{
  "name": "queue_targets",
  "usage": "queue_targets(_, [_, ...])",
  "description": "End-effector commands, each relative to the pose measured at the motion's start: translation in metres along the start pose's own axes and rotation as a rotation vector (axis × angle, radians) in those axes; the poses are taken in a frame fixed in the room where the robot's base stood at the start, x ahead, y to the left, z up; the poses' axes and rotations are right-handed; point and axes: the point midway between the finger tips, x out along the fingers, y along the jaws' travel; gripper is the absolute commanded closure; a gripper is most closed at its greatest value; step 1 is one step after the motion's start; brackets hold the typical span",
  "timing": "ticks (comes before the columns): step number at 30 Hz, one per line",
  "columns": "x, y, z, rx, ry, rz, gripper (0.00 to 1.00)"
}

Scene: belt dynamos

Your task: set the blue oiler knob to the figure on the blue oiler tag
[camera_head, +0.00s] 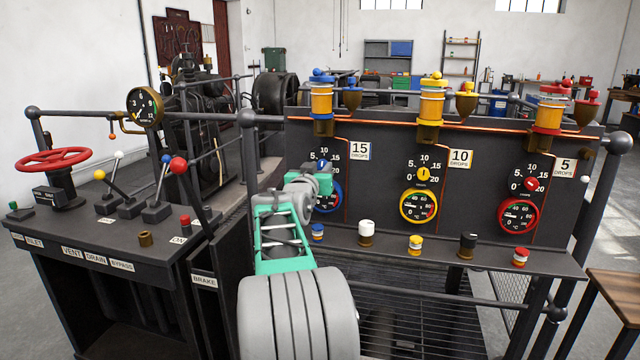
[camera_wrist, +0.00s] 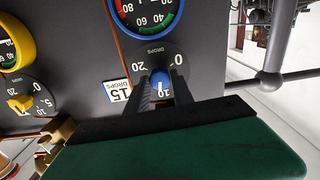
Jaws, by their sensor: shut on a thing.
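The blue oiler knob (camera_wrist: 160,79) sits on a black drops dial and shows between my fingers in the wrist view, which sees the panel upside down. Its white mark points to about 10. My gripper (camera_wrist: 161,76) is shut on the knob, one finger on each side. In the head view my gripper (camera_head: 323,176) reaches the panel from below left and partly covers the dial; the knob (camera_head: 322,165) just shows above it. The blue oiler tag (camera_head: 360,149) reads 15 drops; the tag (camera_wrist: 116,91) also shows in the wrist view.
A blue-rimmed gauge (camera_head: 328,196) is just below the knob, partly behind my arm. The yellow knob (camera_head: 423,172) with its 10 tag and the red knob (camera_head: 531,184) with its 5 tag are to the right. Small capped bottles stand on the ledge below. A rail (camera_head: 440,118) crosses above.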

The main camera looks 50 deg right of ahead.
Motion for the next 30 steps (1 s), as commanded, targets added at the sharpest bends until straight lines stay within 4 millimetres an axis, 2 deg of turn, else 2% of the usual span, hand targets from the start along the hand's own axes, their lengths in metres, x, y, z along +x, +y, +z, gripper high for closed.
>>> queue_targets(1, [0.0, -0.0008, 0.0082, 0.042, -0.002, -0.001, 1.0])
queue_targets(18, [0.0002, -0.0008, 0.0061, 0.571, -0.002, 0.0, 1.0])
queue_targets(30, [0.0002, -0.0007, 0.0031, 0.816, -0.002, 0.0, 1.0])
